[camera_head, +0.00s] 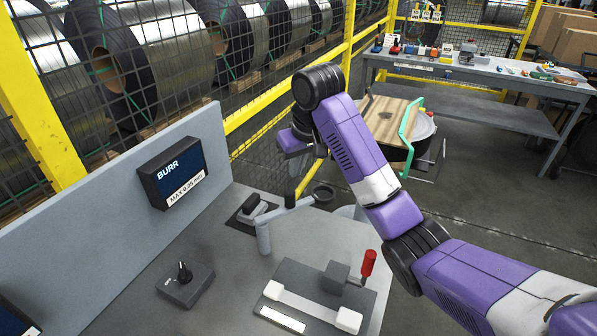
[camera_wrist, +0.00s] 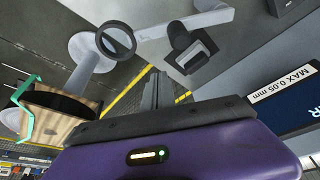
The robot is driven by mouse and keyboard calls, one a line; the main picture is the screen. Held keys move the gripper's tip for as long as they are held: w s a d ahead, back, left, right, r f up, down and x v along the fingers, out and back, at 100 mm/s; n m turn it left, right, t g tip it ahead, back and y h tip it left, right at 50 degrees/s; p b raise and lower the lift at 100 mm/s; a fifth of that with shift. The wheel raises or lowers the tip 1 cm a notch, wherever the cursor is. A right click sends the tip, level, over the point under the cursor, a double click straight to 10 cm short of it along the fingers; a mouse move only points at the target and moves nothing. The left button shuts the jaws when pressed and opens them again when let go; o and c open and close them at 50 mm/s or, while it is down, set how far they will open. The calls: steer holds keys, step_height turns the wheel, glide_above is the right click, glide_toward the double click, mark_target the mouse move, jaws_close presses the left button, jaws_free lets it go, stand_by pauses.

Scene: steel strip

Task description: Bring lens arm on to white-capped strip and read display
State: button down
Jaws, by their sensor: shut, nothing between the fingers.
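The lens arm (camera_head: 264,234) is a pale grey post with a horizontal bar on the bench. Its dark lens ring (camera_head: 323,193) points to the far edge, away from the strip. The ring (camera_wrist: 116,39) also shows at upper left in the wrist view. The strip (camera_head: 312,304) lies in a dark fixture at the front, a white cap (camera_head: 349,320) at each end. The display (camera_head: 172,172) reads "BURR" and "MAX 0.05 mm"; no measured value is legible. My gripper (camera_wrist: 157,82) is shut and empty, above the bench's far edge, apart from the lens arm.
A knob box (camera_head: 185,284) and a small dark device (camera_head: 251,213) sit on the bench. A grey panel and mesh fence are on the left. A wooden-topped drum (camera_head: 388,118) and a side table (camera_head: 470,71) stand beyond.

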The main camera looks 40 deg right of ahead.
steer(key=a+x, duration=0.1)
steer(key=x, duration=0.6)
steer(key=shift+s+r+p, duration=0.15)
steer(key=shift+s+p, duration=0.2)
steer(key=shift+s, duration=0.65)
steer(key=shift+s+r+p, duration=0.1)
steer(key=shift+s+p, duration=0.2)
steer(key=shift+s, duration=0.75)
steer(key=shift+a, duration=0.15)
